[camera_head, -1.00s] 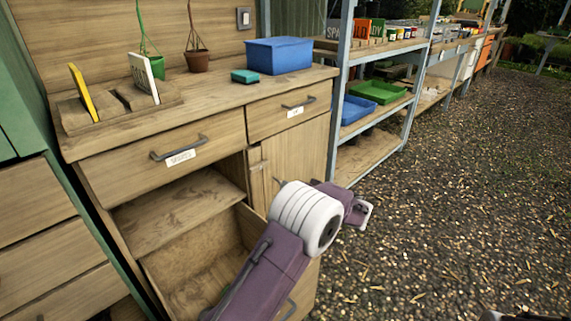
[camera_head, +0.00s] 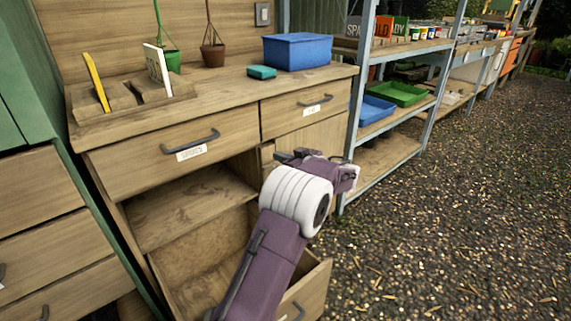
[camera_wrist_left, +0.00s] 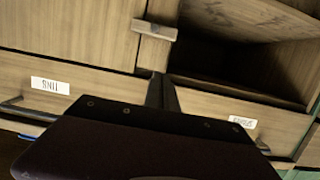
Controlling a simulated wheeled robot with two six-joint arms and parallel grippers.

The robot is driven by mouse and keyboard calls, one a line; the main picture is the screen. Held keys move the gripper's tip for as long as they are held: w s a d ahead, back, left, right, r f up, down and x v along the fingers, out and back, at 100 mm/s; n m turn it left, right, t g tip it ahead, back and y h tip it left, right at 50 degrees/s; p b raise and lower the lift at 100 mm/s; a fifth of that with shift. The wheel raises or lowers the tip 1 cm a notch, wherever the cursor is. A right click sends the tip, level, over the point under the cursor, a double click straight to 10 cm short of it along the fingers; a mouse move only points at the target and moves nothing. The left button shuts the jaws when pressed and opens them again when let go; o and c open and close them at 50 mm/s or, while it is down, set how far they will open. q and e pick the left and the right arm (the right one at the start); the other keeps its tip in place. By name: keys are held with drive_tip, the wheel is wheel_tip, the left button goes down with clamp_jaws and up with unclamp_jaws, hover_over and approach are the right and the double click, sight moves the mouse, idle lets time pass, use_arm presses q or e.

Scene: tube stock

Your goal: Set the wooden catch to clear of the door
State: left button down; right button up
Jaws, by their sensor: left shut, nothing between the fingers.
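The wooden catch (camera_wrist_left: 154,30) is a small pale block on the upright between the open compartment and the closed cabinet door (camera_wrist_left: 60,38). In the left wrist view, where the cabinet appears upside down, it lies crosswise over the upright. In the head view the door (camera_head: 328,136) is partly behind my arm. My left gripper (camera_head: 283,156) is shut and empty, in front of the cabinet near the catch. Its dark fingers (camera_wrist_left: 162,92) point toward the catch, apart from it in the wrist picture. My right gripper is not in view.
A lower drawer (camera_head: 313,292) stands pulled out below my left arm. A blue bin (camera_head: 298,52) is on the worktop. Metal shelving (camera_head: 390,152) stands right; gravel floor is open.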

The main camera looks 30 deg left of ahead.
use_arm(q)
drive_tip(key=b, duration=0.2)
hover_over(272, 165)
drive_tip(key=s+d, duration=0.1)
drive_tip(key=s, duration=0.1)
drive_tip(key=shift+s+d+f, duration=0.1)
drive_tip(key=shift+d+f, duration=0.1)
drive_tip(key=shift+f, duration=0.85)
wheel_tip(272, 165, down, 2)
drive_tip(key=shift+d+f+b, duration=0.15)
drive_tip(key=shift+f+b, duration=0.1)
drive_tip(key=shift+b, duration=0.15)
drive_tip(key=shift+f, duration=0.4)
